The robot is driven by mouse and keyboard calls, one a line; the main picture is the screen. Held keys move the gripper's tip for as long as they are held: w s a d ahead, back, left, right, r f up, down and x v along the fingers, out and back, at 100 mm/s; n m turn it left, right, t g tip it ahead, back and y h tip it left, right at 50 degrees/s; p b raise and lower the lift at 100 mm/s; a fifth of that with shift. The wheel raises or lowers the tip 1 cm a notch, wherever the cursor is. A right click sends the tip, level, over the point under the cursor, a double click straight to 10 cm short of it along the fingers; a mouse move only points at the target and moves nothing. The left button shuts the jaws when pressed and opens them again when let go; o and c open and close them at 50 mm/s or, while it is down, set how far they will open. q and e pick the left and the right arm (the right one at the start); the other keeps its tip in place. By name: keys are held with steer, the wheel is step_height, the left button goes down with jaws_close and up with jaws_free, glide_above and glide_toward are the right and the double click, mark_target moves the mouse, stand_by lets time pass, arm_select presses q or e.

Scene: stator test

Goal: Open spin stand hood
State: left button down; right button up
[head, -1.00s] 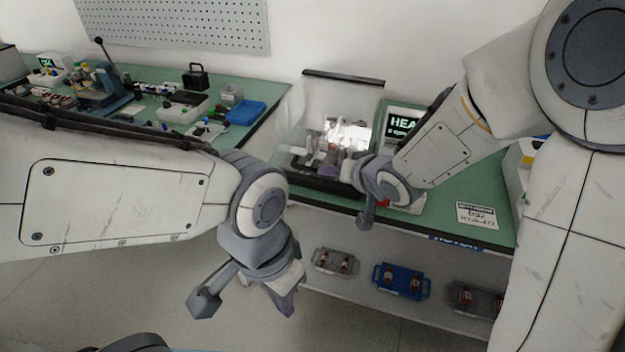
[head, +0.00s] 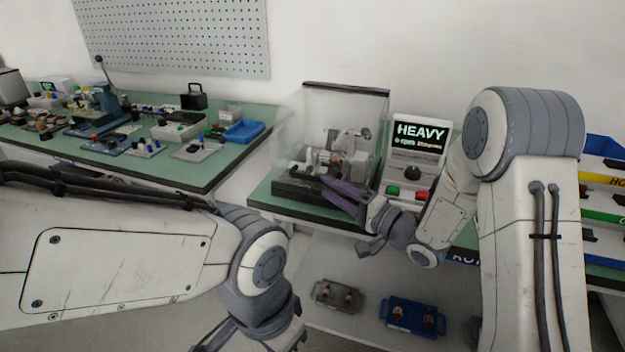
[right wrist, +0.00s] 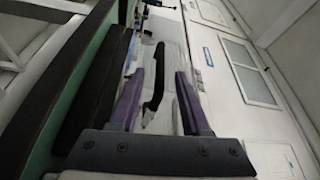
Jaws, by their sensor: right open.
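The spin stand's clear hood (head: 311,125) stands as a see-through box over the machine parts, with a dark bar along its top edge. It looks down over the dark base (head: 292,187). My right gripper (head: 335,188) is open at the front right of the stand, its purple fingers pointing left toward the hood. In the right wrist view, a black handle (right wrist: 155,80) lies between the two spread purple fingers, nearer the left one, with no clear contact. My left gripper (head: 255,338) hangs low at the bottom edge, its fingertips mostly cut off.
A control panel (head: 416,158) reading HEAVY, with green and red buttons, stands just right of the hood. A green bench with tools (head: 225,165) is at the left. Below, a shelf holds a grey tray (head: 338,297) and a blue tray (head: 411,317).

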mark_target(312, 178)
steer(key=x, duration=0.6)
jaws_close()
stand_by(1.3)
